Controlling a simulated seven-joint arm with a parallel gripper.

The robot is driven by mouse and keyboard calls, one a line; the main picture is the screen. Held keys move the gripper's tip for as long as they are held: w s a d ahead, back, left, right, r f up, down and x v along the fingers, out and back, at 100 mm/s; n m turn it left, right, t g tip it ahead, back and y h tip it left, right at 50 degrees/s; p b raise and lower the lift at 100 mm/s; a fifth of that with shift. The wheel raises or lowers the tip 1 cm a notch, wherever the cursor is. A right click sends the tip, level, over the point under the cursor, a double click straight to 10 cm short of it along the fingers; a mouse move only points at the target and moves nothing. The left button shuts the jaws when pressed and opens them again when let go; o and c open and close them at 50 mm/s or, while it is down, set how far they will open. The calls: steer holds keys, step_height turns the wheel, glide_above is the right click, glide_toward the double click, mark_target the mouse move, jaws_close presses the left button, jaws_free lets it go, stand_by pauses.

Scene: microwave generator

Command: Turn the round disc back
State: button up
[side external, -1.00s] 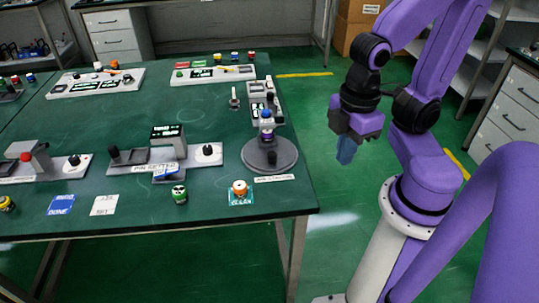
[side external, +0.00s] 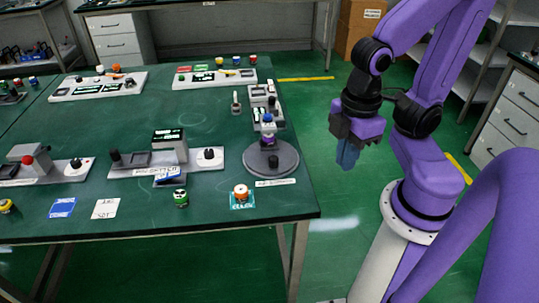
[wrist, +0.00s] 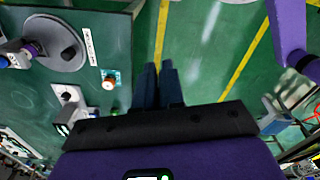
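The round disc (side external: 287,167) is a flat grey turntable at the table's right edge. The disc also shows at the upper left of the wrist view (wrist: 72,18). My gripper (side external: 347,158) hangs off the table, over the floor to the right of the disc and clear of it. Its blue fingers (wrist: 158,68) point down and look nearly together with nothing between them.
A white label strip (side external: 276,182) lies before the disc. An orange-and-white jar (side external: 241,192) on a teal card and a green jar (side external: 181,198) stand near the front edge. A grey device with a black knob (side external: 208,155) stands left of the disc. Open floor lies right of the table.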

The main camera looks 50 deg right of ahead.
steer(key=o, duration=0.5)
steer(key=shift+w, duration=0.15)
steer(key=shift+o, duration=1.4)
steer(key=w+m, duration=0.1)
steer(key=w, duration=0.6)
steer(key=shift+a+f+m, duration=0.25)
steer(key=shift+m, duration=0.15)
steer(key=m, duration=0.4)
glide_above(275, 157)
step_height(275, 157, down, 4)
step_height(275, 157, down, 17)
steer(key=shift+a+f, duration=0.1)
steer(key=shift+a, duration=0.05)
jaws_close()
